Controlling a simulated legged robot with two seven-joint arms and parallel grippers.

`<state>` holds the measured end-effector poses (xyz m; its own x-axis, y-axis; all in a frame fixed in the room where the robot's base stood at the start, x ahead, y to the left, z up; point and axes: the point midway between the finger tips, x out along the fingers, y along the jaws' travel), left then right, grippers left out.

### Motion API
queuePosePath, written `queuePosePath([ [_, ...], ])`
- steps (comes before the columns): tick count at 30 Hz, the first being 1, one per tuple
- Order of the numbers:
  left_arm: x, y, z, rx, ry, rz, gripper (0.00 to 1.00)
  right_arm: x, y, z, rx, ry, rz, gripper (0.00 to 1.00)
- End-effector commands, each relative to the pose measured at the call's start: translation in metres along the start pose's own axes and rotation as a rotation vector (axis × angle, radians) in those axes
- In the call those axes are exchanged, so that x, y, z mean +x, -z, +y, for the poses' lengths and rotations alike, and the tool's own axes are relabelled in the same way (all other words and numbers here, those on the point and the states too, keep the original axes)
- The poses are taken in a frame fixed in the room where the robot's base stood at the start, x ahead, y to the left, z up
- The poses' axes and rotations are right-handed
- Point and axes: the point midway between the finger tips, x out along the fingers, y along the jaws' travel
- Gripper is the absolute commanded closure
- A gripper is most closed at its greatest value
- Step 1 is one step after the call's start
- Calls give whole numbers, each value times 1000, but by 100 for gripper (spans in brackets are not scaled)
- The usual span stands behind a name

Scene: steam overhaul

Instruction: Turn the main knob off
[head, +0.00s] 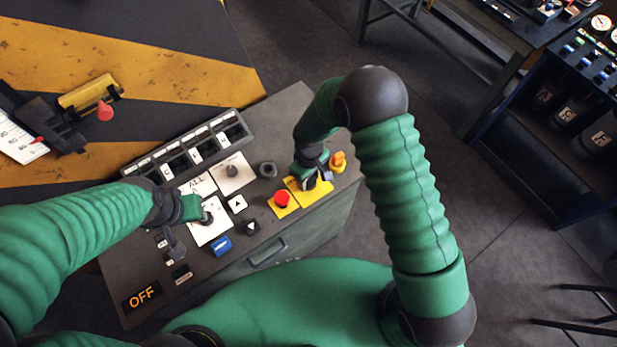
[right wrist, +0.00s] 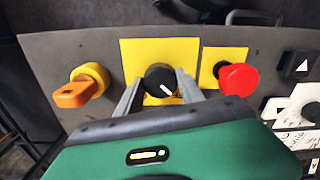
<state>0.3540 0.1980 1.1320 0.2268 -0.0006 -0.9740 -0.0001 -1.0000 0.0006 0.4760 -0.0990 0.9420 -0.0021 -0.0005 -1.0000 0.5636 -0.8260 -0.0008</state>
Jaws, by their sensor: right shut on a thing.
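A black round knob (right wrist: 160,78) with a white pointer line sits on a yellow plate (right wrist: 130,52) on the grey control panel (head: 285,115). My right gripper (head: 308,178) is over this plate, and in the right wrist view its two fingers are shut on the knob, one on each side. The pointer slants toward the lower right in that view. In the head view my arm and gripper hide most of the knob. My left gripper (head: 198,210) is at a white plate (head: 213,230) with a dark control on the panel's left; its fingers are too hidden to judge.
A red button (head: 282,198) and an orange switch (head: 338,160) flank the knob closely. A blue button (head: 221,246) and a display reading OFF (head: 141,297) are on the panel. A striped surface (head: 150,45) lies behind; a dark rack (head: 570,90) stands at right.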

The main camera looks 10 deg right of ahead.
Motion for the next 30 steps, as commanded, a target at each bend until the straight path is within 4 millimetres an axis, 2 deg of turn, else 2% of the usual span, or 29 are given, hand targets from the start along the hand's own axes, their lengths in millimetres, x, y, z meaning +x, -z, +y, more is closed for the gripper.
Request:
queuePosePath([
  [9,0,0,0,0,0,0,64,-2,1,1,-4,-2,3,96],
  [10,0,0,0,0,0,0,64,-2,1,1,-4,-2,3,53],
  [15,0,0,0,0,0,0,64,-1,1,1,-3,-2,2,34],
  [25,1,0,0,0,0,0,64,-4,1,1,-2,-1,2,34],
  [28,5,-1,0,0,0,0,64,-18,2,1,-1,-2,5,34],
  [30,9,-2,0,0,0,0,64,-34,2,1,-1,-3,7,34],
])
